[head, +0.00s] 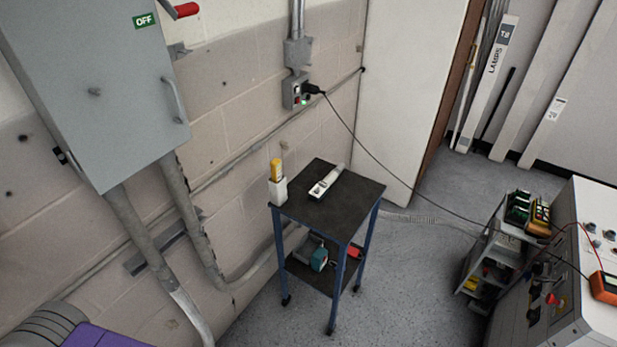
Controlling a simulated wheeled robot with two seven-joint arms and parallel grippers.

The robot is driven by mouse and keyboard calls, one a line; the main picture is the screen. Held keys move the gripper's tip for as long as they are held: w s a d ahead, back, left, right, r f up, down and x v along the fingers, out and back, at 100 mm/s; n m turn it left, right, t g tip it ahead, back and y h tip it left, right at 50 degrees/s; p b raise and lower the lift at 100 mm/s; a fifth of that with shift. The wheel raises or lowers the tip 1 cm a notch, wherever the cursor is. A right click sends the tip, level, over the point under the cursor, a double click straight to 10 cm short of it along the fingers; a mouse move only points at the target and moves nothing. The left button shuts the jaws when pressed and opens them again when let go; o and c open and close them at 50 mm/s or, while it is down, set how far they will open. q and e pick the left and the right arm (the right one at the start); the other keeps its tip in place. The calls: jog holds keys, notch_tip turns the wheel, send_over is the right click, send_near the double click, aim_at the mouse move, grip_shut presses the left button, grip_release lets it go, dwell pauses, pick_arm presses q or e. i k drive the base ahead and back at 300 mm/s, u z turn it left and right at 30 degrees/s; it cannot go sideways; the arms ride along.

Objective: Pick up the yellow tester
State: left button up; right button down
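A yellow tester (276,169) stands upright in a white holder (278,191). Only its upper part shows; the holder hides the rest. The holder stands at the left corner of the dark top of a small blue-legged cart (335,208), close to the block wall. Neither of my grippers is in the head view.
A white device (326,181) lies on the cart top; a teal and grey item (318,259) is on its lower shelf. A grey OFF-marked cabinet (95,85) hangs at left. A black cable runs from the wall outlet (297,92) to equipment at right. Floor is clear right of the cart.

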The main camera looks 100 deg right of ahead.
aim_at(276, 172)
jog(key=z, duration=4.9)
jog(key=i, duration=1.25)
jog(key=u, duration=2.5)
